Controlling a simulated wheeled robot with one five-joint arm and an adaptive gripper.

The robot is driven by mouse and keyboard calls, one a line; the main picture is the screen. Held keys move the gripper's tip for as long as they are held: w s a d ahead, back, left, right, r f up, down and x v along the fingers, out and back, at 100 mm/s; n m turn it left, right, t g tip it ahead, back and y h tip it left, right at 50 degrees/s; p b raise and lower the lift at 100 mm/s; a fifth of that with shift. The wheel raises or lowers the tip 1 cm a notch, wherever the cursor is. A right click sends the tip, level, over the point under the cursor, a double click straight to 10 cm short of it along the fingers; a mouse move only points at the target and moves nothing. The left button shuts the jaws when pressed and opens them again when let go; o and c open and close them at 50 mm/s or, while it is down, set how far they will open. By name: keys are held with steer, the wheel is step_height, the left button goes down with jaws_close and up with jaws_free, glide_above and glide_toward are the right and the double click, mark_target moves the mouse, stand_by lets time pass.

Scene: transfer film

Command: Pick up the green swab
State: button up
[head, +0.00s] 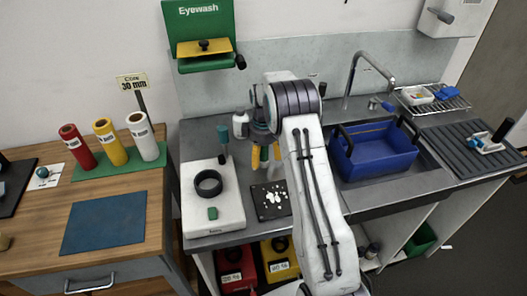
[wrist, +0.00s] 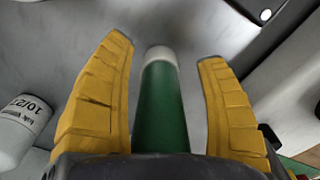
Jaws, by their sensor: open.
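In the wrist view, a green cylinder with a white end, which looks like the green swab (wrist: 163,108), lies between the two yellow fingers of my gripper (wrist: 165,52). Gaps show on both sides of it, so the fingers are apart and not closed on it. Its near end is hidden by the gripper body. In the head view, my gripper (head: 265,158) points down over the grey counter behind the dark plate, and I cannot clearly make out the swab there.
A white labelled bottle (wrist: 19,127) stands left of my gripper in the wrist view. A white device with a black ring (head: 208,183) and a dark plate with white bits (head: 270,201) are nearby. A blue tub (head: 372,150) sits in the sink at right. A wooden desk (head: 140,205) is at left.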

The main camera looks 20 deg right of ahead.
steer(key=shift+f, duration=0.1)
steer(key=shift+c, duration=0.3)
steer(key=c, duration=1.2)
